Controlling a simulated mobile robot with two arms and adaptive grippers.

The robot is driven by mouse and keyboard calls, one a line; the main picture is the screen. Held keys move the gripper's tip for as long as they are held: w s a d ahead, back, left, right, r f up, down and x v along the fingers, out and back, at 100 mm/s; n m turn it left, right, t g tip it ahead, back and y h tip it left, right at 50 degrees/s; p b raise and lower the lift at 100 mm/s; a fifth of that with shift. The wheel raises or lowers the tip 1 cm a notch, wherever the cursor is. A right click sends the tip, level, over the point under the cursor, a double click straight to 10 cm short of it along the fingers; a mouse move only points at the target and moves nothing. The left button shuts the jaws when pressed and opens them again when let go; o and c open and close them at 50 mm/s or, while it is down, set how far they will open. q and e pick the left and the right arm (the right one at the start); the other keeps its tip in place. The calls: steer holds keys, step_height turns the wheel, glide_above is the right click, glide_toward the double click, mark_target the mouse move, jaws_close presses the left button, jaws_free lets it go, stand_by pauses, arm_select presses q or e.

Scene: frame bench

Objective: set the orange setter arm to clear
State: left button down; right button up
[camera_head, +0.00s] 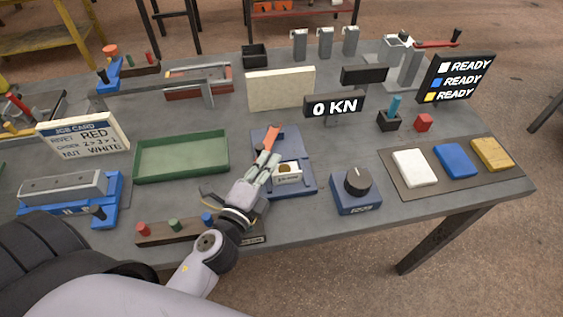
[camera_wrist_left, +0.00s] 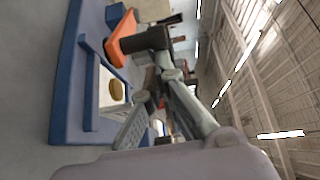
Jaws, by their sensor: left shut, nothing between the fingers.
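The orange setter arm (camera_head: 269,137) stands on a blue fixture plate (camera_head: 304,186), angled up and slightly right. In the left wrist view the orange setter arm (camera_wrist_left: 122,42) has a dark cylindrical knob (camera_wrist_left: 146,39) at one end. My left gripper (camera_head: 267,162) is shut and empty, its fingertips close to the near end of the orange arm. I cannot tell whether they touch it. In the left wrist view my left gripper (camera_wrist_left: 165,75) is beside the knob. A white block with a round brass-coloured part (camera_head: 288,172) sits on the plate. No "clear" marking is readable. My right gripper is out of view.
A green tray (camera_head: 180,178) lies left and a dial box (camera_head: 355,200) right of the fixture. A display (camera_head: 334,106) reading 0 KN and a cream panel (camera_head: 281,89) stand behind. A wooden rack with coloured pegs (camera_head: 158,238) is near the front edge.

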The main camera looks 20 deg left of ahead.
mark_target(258, 153)
arm_select(q)
steer(key=shift+s+a, duration=0.2)
steer(key=shift+a, duration=0.65)
steer(key=shift+s+a, duration=0.15)
steer(key=shift+a, duration=0.65)
step_height(258, 153, up, 10)
